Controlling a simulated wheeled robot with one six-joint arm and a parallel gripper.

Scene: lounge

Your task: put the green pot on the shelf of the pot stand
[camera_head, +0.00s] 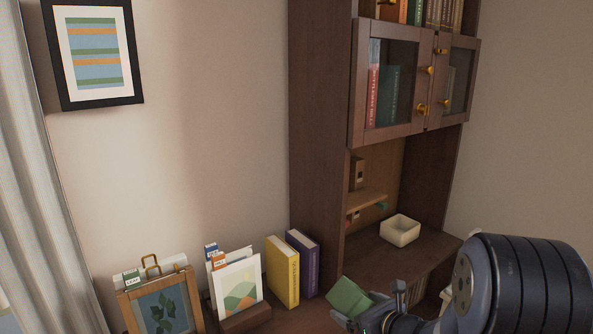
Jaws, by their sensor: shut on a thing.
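A green, angular object (346,297), which I take to be the green pot, shows at the bottom edge of the view, tilted. My gripper (362,314) is at its lower right and shut on it. The fingers are partly cut off by the frame, and part of the object is hidden behind them. I cannot make out a pot stand for certain.
A tall dark wood cabinet (318,120) with glass doors stands behind. A cream square bowl (400,230) sits on its niche surface. Yellow (283,272) and purple (304,263) books, cards (238,287) in a holder and a framed leaf picture (165,308) stand left of my gripper.

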